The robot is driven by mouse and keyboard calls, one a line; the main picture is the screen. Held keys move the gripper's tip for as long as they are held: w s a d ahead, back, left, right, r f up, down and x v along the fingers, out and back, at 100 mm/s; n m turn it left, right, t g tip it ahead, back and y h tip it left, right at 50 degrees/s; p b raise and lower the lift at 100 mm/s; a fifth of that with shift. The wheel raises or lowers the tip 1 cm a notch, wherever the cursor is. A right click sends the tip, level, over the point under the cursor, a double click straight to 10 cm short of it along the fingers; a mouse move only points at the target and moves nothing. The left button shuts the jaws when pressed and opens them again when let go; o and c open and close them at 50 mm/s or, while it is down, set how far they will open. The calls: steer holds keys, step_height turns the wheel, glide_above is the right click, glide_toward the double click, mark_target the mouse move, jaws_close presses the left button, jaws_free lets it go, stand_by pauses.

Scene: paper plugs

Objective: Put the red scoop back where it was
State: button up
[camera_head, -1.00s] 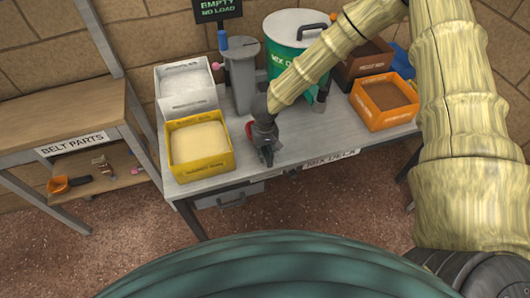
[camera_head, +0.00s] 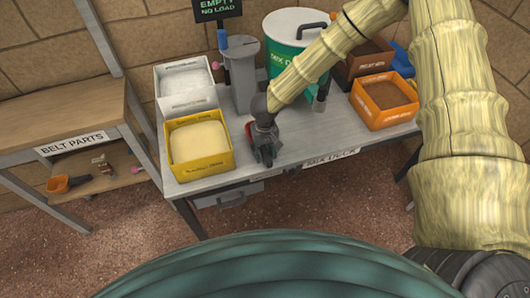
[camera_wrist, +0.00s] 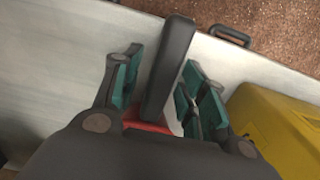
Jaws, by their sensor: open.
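The red scoop (camera_head: 249,131) is on the mix deck, right of the yellow bin, mostly hidden behind my gripper (camera_head: 265,154) in the head view. In the wrist view its dark handle (camera_wrist: 168,70) rises between the spread teal-padded fingers of my gripper (camera_wrist: 165,90), with gaps visible beside it. A bit of its red body (camera_wrist: 149,127) shows below. My gripper is open around the handle, low over the deck. Whether any pad touches the handle cannot be told.
The yellow bin (camera_head: 201,167) and white bin (camera_head: 186,106) stand at the deck's left. A grey post (camera_head: 243,80), green bucket (camera_head: 292,32) and orange bin (camera_head: 386,117) are behind and right. The deck's front strip (camera_head: 310,145) is bare. An orange scoop (camera_head: 59,184) lies on the left shelf.

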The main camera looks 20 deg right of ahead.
step_height(320, 180, up, 12)
steer(key=shift+f, duration=0.15)
stand_by(0.3)
stand_by(0.4)
